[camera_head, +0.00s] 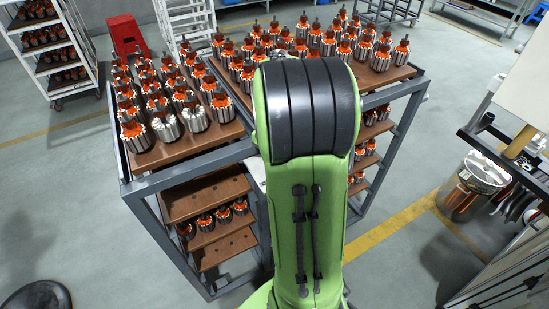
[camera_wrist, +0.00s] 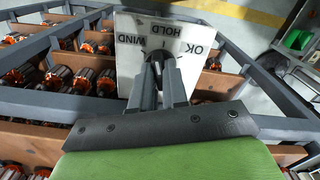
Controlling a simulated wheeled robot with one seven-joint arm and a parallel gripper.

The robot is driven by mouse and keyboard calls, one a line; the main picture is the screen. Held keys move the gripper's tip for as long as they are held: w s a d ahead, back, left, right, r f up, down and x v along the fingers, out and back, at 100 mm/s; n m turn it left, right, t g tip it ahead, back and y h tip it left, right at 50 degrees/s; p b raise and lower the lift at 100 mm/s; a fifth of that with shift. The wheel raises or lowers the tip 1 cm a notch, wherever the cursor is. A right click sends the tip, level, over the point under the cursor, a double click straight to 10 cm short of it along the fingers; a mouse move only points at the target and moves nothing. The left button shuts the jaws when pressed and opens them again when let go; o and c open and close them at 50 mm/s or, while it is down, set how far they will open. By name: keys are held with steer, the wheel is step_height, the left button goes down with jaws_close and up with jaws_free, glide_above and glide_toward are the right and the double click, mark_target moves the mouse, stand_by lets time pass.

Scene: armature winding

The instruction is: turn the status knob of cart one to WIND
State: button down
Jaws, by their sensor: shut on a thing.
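A white status plate (camera_wrist: 132,75) fills the upper middle of the wrist view, fixed to the cart's grey frame. It carries the labels WIND on the left, HOLD at the top and OK on the right. The dark status knob (camera_wrist: 160,56) sits at the plate's middle, partly covered by my fingers. My gripper (camera_wrist: 160,70) is shut on the knob. I cannot tell clearly which label the knob points to. In the head view my green arm hides the gripper and knob; only a sliver of the plate (camera_head: 255,172) shows beside it.
A metal bin (camera_head: 460,200) stands on the right.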

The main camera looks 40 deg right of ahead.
steer(key=n, duration=0.4)
steer(key=shift+n, duration=0.3)
steer(key=shift+n+b, duration=0.3)
steer(key=shift+n, duration=1.6)
steer(key=c, duration=1.1)
jaws_free()
steer(key=shift+c, duration=0.2)
steer(key=shift+r, duration=0.1)
step_height(320, 180, up, 16)
steer(key=p, duration=0.3)
steer(key=shift+f, duration=0.2)
